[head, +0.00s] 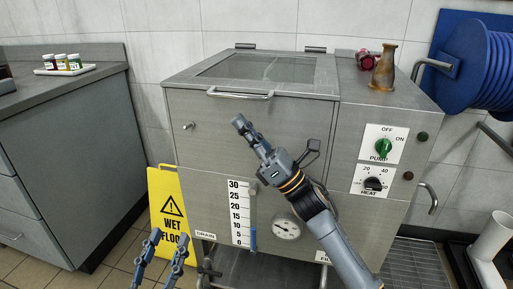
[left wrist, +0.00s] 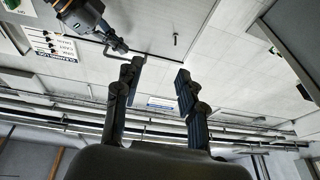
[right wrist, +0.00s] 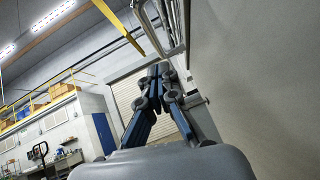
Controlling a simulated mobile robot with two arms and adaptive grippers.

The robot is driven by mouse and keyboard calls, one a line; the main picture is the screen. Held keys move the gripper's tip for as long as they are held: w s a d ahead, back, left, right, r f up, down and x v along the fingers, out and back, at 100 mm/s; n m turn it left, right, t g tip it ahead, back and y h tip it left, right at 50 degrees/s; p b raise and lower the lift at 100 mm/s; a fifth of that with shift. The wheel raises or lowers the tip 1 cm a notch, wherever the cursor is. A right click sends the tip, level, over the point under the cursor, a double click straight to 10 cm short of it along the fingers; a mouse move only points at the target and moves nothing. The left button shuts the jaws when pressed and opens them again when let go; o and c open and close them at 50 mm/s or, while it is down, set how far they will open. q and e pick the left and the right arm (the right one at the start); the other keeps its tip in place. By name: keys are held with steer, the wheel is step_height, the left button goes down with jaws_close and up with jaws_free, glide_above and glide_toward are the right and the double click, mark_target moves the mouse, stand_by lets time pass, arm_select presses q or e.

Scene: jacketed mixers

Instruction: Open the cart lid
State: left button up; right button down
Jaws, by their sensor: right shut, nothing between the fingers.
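The steel cart (head: 270,170) stands against the tiled wall. Its lid (head: 262,68) lies flat and closed, with a window panel and two hinges at the back edge. A bar handle (head: 240,94) runs along the lid's front edge. My right gripper (head: 238,121) is shut and empty, just below the handle and in front of the cart's front face, apart from the handle as far as I can tell. It also shows shut in the right wrist view (right wrist: 160,72). My left gripper (head: 167,237) is open and empty, low in front of the yellow sign. It shows open in the left wrist view (left wrist: 158,75).
A yellow wet floor sign (head: 169,205) stands left of the cart. A blue hose reel (head: 478,65) hangs at right. A grey counter (head: 75,130) holds a tray of jars.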

steer(key=shift+w+d+r, duration=0.1)
steer(key=shift+w+r, duration=0.05)
steer(key=shift+r, duration=0.5)
steer(key=shift+w+d+r, duration=0.1)
steer(key=shift+r, duration=0.55)
